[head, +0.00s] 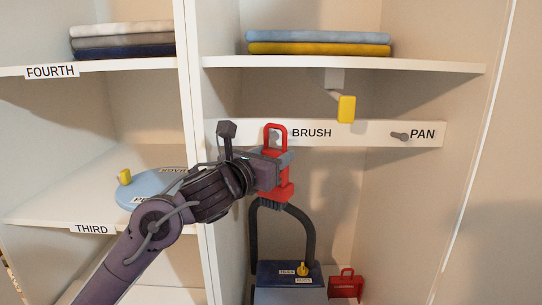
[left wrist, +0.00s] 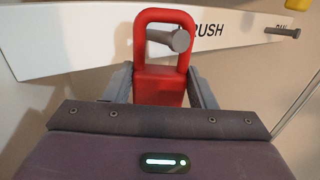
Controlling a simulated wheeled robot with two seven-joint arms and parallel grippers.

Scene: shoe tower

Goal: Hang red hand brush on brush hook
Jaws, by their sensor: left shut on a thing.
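The red hand brush (head: 276,185) is upright in my left gripper (head: 272,172), its loop handle at the top. The brush hook (head: 274,136) is a grey peg on the white rail by the word BRUSH. In the left wrist view the red brush (left wrist: 158,85) sits between the two grey fingers of my left gripper (left wrist: 160,88). There the brush hook (left wrist: 178,40) shows inside the opening of the loop, its round end toward the camera. I cannot tell whether the loop rests on the peg. My right gripper is not in view.
The pan hook (head: 400,136) is to the right on the same rail (head: 370,134). A yellow block (head: 346,109) hangs above the rail. Shelf edges flank the arm on the left.

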